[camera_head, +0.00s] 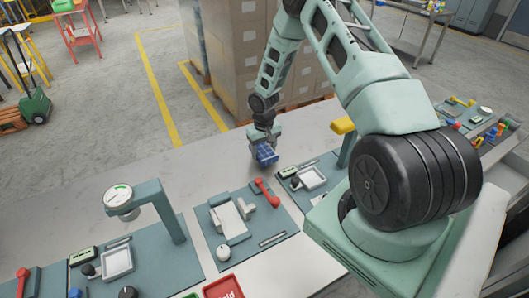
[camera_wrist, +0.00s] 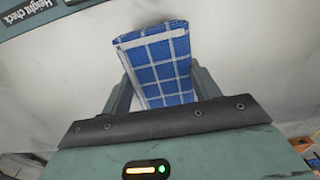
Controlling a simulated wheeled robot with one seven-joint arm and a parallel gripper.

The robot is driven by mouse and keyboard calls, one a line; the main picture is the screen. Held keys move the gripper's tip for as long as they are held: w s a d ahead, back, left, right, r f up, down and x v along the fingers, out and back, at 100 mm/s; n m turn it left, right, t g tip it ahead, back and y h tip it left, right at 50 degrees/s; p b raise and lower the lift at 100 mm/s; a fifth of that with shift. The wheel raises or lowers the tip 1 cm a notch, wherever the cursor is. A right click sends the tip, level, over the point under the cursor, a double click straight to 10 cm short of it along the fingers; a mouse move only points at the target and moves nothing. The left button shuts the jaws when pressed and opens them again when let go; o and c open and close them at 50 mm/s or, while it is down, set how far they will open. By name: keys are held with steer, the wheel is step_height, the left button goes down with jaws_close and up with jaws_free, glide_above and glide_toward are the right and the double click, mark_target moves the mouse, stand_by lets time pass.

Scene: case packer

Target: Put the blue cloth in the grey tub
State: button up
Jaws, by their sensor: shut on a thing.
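The blue cloth (camera_head: 266,154) has a white grid pattern and is folded into a small pad. My gripper (camera_head: 262,146) is shut on it, above the far part of the pale worktop. In the wrist view the cloth (camera_wrist: 160,62) stands out between the two fingers of my gripper (camera_wrist: 157,88), in front of the pale surface. I cannot make out a grey tub in either view.
Teal fixture boards line the worktop (camera_head: 160,170): one with a dial gauge stand (camera_head: 118,196), one with a red-handled clamp (camera_head: 267,192), one with a small white tray (camera_head: 312,178). A red tray (camera_head: 223,288) is at the near edge. Stacked cartons (camera_head: 235,60) stand behind.

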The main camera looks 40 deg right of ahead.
steer(key=shift+f, duration=1.15)
steer(key=shift+f, duration=0.1)
steer(key=shift+f, duration=0.15)
steer(key=o, duration=0.9)
steer(key=shift+o, duration=0.2)
steer(key=shift+r, duration=0.2)
